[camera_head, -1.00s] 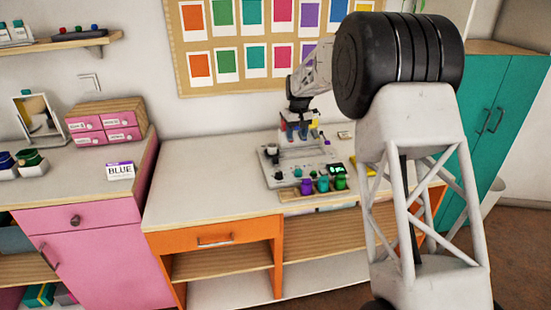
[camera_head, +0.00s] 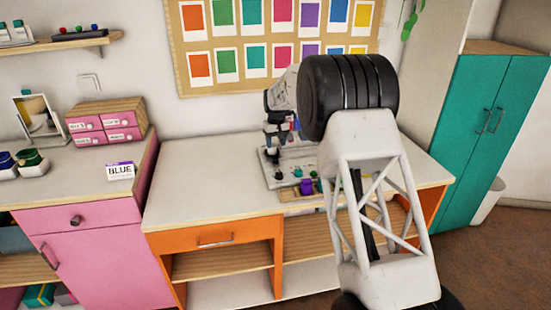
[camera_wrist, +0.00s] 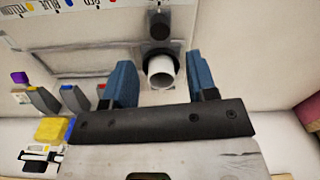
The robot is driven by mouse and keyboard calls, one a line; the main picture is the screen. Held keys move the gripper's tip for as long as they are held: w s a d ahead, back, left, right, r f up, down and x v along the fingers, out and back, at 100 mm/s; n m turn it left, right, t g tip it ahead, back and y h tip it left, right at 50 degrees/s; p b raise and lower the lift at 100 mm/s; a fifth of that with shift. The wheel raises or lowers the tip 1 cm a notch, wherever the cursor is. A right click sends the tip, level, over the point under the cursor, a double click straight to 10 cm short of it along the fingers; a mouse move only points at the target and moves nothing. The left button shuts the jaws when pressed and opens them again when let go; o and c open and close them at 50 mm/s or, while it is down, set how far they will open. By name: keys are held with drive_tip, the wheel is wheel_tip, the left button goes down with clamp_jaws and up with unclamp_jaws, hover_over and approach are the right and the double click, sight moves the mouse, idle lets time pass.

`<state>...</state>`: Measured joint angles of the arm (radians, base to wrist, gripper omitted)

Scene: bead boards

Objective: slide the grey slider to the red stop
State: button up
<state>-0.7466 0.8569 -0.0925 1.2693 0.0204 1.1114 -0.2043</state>
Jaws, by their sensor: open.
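The light grey board (camera_head: 302,158) lies on the white counter, partly hidden by my arm in the head view. My gripper (camera_head: 281,143) is over its back left part. In the wrist view my gripper (camera_wrist: 161,65) is open, with one blue finger on each side of a white round post (camera_wrist: 161,72) with a dark ring. I cannot tell whether the fingers touch it. A dark round knob (camera_wrist: 160,25) is just beyond. A recessed track (camera_wrist: 60,62) runs left of the fingers. I cannot clearly pick out the grey slider. Grey pieces with blue (camera_wrist: 68,87) and red (camera_wrist: 82,87) tips stand at left; neither is clearly the red stop.
A purple pot (camera_head: 306,187) stands at the board's front edge. A yellow block (camera_wrist: 53,130) and printed colour labels (camera_wrist: 75,5) show in the wrist view. The counter (camera_head: 205,180) left of the board is clear. A pink cabinet (camera_head: 90,235) stands further left.

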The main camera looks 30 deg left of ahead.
sight(275, 158)
drive_tip(key=shift+f, duration=3.8)
clamp_jaws()
